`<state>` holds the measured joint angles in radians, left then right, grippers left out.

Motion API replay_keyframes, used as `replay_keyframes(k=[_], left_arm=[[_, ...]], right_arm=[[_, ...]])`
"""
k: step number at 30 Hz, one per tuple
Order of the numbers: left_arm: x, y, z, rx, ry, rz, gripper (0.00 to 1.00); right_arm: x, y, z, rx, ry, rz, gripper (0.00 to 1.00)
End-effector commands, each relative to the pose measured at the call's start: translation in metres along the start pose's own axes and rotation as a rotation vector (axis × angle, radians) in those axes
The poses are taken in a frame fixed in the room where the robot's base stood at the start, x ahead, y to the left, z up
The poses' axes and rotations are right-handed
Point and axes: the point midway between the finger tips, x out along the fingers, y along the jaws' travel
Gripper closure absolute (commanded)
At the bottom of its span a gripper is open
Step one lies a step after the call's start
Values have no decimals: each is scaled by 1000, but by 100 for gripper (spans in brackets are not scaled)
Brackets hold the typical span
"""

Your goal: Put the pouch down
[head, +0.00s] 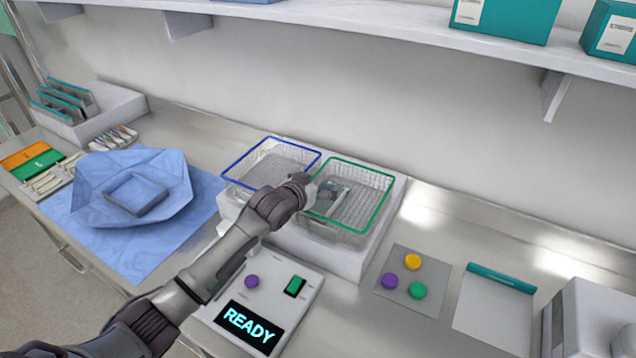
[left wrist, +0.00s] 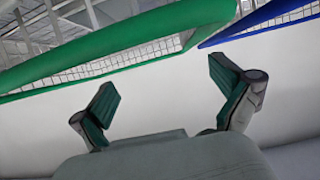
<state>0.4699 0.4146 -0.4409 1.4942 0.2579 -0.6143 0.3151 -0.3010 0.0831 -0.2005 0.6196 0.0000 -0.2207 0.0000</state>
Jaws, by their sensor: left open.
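My left gripper (head: 312,190) is at the left rim of the green-rimmed wire basket (head: 386,200), near where it meets the blue-rimmed basket. In the left wrist view its two fingers (left wrist: 165,105) are spread, with nothing between them. A small pale and blue-grey item (head: 335,192) shows in the green-rimmed basket, just right of the gripper. It may be the pouch, but it is too small and partly covered to be sure. The green rim also shows in the left wrist view (left wrist: 120,45). My right gripper is not in view.
The blue-rimmed basket (head: 268,148) stands left of the green one, both on a white block. In front is a panel reading READY (head: 250,325). Blue wrap with a grey tray (head: 135,193) lies at left. Colored discs on a grey mat (head: 400,262) lie at right. A shelf runs above.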

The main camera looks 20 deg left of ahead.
Motion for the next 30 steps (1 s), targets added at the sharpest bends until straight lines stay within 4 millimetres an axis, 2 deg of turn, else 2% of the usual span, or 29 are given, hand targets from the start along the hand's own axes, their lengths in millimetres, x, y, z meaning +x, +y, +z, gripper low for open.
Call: replay_keyframes(k=[6,8,11,22,27,30], left_arm=[[-2,0,-6,1,2,0,0],[-7,0,-2,0,-1,0,0],[-20,0,-1,1,0,0,0],[-94,0,-1,3,1,1,0],[-115,0,-2,1,0,0,0],[-120,0,-3,0,1,-1,0]], right_arm=[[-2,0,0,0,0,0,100],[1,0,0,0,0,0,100],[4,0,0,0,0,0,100],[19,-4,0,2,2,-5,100],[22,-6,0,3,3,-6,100],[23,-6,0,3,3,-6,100]])
